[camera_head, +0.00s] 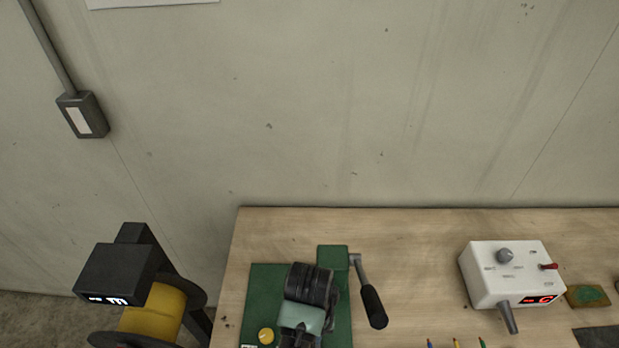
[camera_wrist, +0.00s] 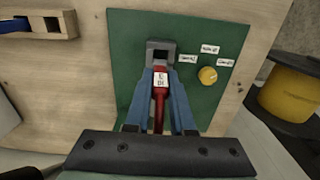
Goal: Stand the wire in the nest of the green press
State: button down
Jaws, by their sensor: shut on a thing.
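The green press shows in the head view as a green base plate (camera_head: 262,285) with a green block and a black-handled lever (camera_head: 373,305). In the wrist view its green plate (camera_wrist: 128,50) carries a dark grey slotted block (camera_wrist: 161,47), which looks like the nest. My gripper (camera_wrist: 161,85) has blue fingers shut on a red wire (camera_wrist: 159,112) with a white label. The wire's far end points at the grey block; whether it is inside or just short of it I cannot tell. In the head view my arm covers the nest and the wire.
A yellow knob (camera_wrist: 208,75) and small labels sit on the plate beside the block. A wooden holder (camera_wrist: 52,24) with a blue piece is at the wrist view's upper left. A white control box (camera_head: 510,275) stands right on the bench; a yellow spool (camera_head: 153,312) is at left.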

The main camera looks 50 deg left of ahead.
jog(key=shift+d+f, duration=0.15)
jog(key=shift+f, duration=0.45)
jog(key=shift+f+p, duration=0.35)
jog(key=shift+f, duration=2.05)
jog(key=shift+f, duration=0.1)
jog(key=c, duration=0.8)
grip_release()
jog(key=shift+o, duration=0.2)
notch_tip(320, 180, up, 12)
jog(key=shift+r+b, duration=0.15)
jog(key=shift+b, duration=0.3)
jog(key=shift+s, duration=0.1)
